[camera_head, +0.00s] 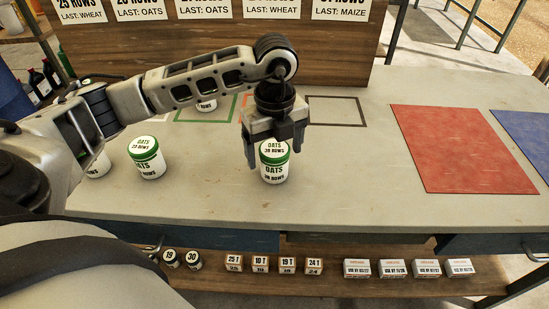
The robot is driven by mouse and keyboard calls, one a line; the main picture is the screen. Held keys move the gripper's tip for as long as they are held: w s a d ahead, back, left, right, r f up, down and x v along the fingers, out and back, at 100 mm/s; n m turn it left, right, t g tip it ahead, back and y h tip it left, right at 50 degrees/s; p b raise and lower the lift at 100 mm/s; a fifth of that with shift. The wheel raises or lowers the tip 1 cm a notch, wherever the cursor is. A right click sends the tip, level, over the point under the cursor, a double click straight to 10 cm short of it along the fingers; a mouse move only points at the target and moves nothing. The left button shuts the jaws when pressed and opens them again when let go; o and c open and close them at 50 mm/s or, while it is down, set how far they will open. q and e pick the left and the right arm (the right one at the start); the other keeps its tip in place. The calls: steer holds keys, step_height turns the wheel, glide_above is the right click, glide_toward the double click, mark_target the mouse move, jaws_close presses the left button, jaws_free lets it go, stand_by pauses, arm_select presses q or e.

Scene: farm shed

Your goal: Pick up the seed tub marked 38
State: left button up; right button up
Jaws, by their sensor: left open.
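A white seed tub with a green lid (274,172) stands upright on the bench; its label reads OATS and appears to read 38 ROWS. My left gripper (275,152) is open and points down over this tub. Its fingers hang on the left and right of the lid, and I cannot tell whether they touch it. The tub's far upper edge is partly covered by the gripper. My right gripper is not in view.
Another green-lidded OATS tub (147,158) stands to the left, with one more partly behind my arm. A tub (206,104) stands at the back near outlined squares. A red mat (462,147) and blue mat (529,139) lie right. Small boxes (392,268) sit on the lower shelf.

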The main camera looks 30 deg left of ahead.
arm_select(q)
steer(key=shift+f, duration=1.35)
steer(key=c, duration=1.1)
steer(key=shift+c, duration=0.2)
